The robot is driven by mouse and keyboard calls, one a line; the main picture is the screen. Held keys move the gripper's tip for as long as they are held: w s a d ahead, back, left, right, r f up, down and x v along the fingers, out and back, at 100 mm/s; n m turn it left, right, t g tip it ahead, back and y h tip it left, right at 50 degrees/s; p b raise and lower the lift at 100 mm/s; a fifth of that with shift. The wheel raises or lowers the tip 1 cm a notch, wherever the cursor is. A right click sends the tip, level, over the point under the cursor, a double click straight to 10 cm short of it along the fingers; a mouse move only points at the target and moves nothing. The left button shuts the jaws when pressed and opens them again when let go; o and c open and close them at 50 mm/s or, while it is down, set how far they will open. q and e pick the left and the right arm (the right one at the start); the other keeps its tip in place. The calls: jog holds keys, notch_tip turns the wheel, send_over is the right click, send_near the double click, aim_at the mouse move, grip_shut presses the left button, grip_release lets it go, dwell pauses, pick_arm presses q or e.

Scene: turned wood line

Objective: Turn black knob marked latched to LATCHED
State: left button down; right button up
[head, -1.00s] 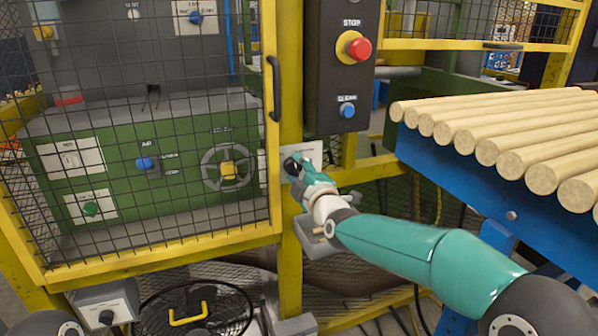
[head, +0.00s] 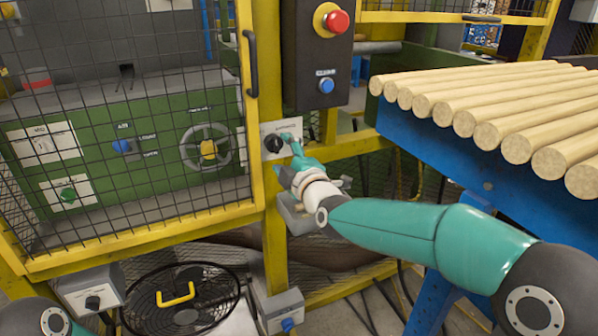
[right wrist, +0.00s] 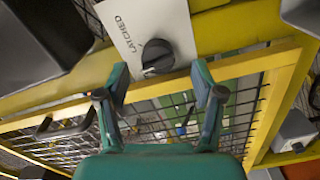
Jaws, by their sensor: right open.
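The black knob (head: 272,143) sits on a white plate (head: 290,128) fixed to the yellow post, beside the mesh cage. In the right wrist view the plate (right wrist: 128,24) reads LATCHED, and the black knob (right wrist: 158,56) is at its lower edge. My right gripper (head: 284,153) is in front of the plate, just right of and below the knob. In the wrist view its open fingers (right wrist: 160,77) stand either side of the knob's line, with the knob just beyond the tips and nothing held. I cannot read which way the knob points. My left gripper is out of view.
A control box with a red button (head: 336,20) and a blue button (head: 326,86) hangs above the plate. A black door handle (head: 250,62) is on the cage at left. Wooden rods (head: 500,110) lie on a blue rack (head: 440,163) at right. A grey box (head: 280,309) is below.

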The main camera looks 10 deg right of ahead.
jog(key=v, duration=0.8)
jog(key=shift+s, duration=0.2)
jog(key=shift+d, duration=0.1)
